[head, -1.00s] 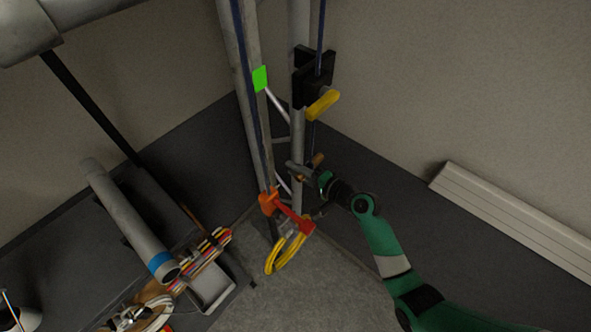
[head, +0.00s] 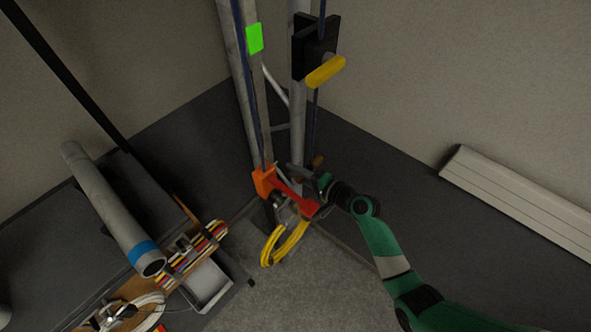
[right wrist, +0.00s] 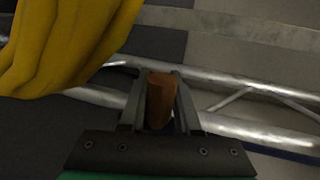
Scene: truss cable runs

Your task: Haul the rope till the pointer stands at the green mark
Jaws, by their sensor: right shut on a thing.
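The green mark (head: 254,38) sits high on the left truss tube. The orange pointer (head: 264,181) stands well below it on the same tube, with a red bar (head: 295,196) reaching right. A blue rope (head: 315,115) hangs from the black block with a yellow lever (head: 325,71); a blue line (head: 246,85) also runs along the left tube. My right gripper (head: 312,172) is beside the truss, below the block. It is shut on a brown handle (head: 319,160), which also shows between the fingers in the right wrist view (right wrist: 160,98). My left gripper is out of view.
A yellow cable coil (head: 284,243) hangs below the red bar. A bench with a grey pipe (head: 105,200), several coloured strips (head: 200,245) and a grey tray (head: 208,284) stands left. A white wall duct (head: 515,195) lies right. The floor ahead is mostly clear.

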